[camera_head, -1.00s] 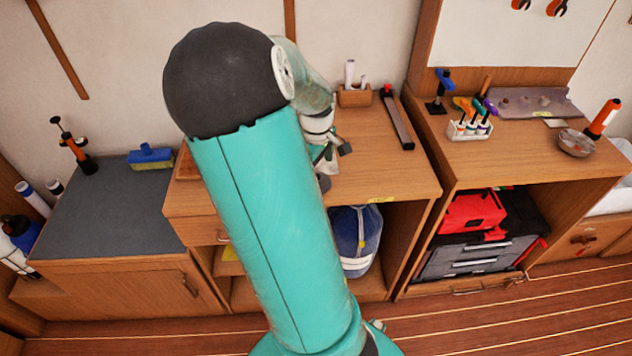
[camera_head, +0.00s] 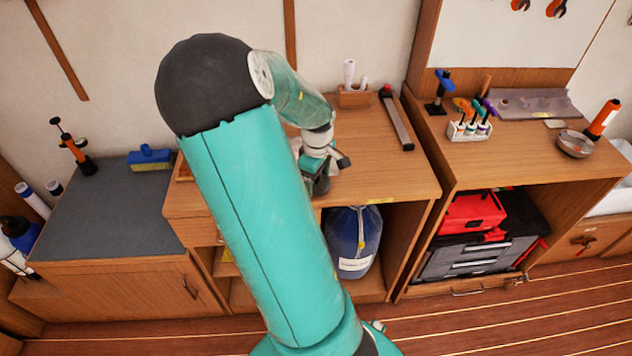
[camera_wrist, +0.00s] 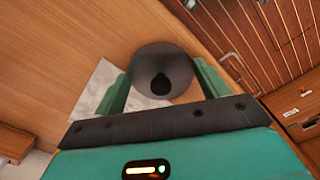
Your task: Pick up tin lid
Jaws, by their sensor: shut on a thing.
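The tin lid (camera_wrist: 165,60) shows in the wrist view as a round grey disc with a black knob in its middle. My gripper (camera_wrist: 163,88) is shut on the lid, with one teal finger on either side of it. In the head view my gripper (camera_head: 318,180) is over the front part of the middle wooden counter (camera_head: 365,165), and I cannot make out the lid there for certain. Whether the lid touches the counter or is raised is not clear.
A pale sheet or cloth (camera_wrist: 98,88) lies beside the lid in the wrist view. A wooden pen holder (camera_head: 354,97) and a long grey tool (camera_head: 397,120) stand farther back. A blue bag (camera_head: 352,240) sits in the shelf below.

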